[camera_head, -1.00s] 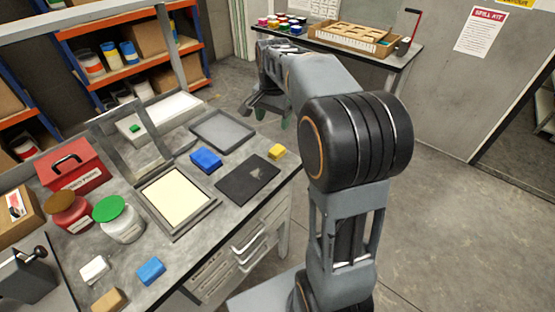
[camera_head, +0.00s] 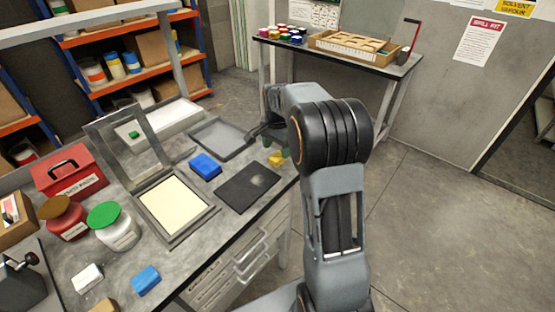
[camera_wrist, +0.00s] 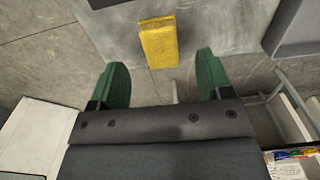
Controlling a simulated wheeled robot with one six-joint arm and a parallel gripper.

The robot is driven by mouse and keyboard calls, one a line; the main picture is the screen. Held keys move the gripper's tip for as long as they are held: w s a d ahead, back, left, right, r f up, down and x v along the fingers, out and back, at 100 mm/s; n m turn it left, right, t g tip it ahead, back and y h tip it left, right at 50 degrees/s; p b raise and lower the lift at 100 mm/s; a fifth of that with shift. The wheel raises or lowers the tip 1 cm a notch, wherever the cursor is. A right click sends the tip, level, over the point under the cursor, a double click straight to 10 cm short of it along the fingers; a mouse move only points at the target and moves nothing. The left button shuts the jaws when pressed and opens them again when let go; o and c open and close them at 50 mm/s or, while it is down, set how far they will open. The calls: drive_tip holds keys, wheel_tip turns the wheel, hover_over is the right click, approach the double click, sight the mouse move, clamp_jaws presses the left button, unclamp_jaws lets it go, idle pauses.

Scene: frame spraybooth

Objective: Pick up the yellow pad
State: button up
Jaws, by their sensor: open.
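The yellow pad (camera_head: 275,158) lies on the grey bench top near its right edge, partly hidden by my arm and gripper in the head view. In the wrist view the yellow pad (camera_wrist: 159,43) is a block ahead of my gripper and roughly between the lines of its fingers. My gripper (camera_wrist: 162,75) has green fingertips spread apart, with nothing between them. In the head view my gripper (camera_head: 276,142) is above and right next to the pad. I cannot tell the exact height gap.
A blue block (camera_head: 205,166), a dark mat (camera_head: 232,198) and a grey tray (camera_head: 222,137) lie near the pad. A framed screen (camera_head: 175,205) is further left. The bench edge drops to the floor just right of the pad.

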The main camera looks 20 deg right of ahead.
sight(277, 156)
drive_tip(key=shift+w+d+f, duration=0.1)
drive_tip(key=shift+f, duration=2.2)
drive_tip(key=c, duration=1.1)
drive_tip(key=shift+r, duration=0.1)
drive_tip(key=shift+r, duration=0.6)
drive_tip(key=s+r, duration=0.7)
drive_tip(key=s, duration=0.2)
drive_tip(key=s+a+r+b, duration=0.1)
drive_tip(key=s+r, duration=0.3)
drive_tip(key=s, duration=0.1)
drive_tip(key=shift+a+r, duration=0.1)
drive_tip(key=shift+r, duration=0.25)
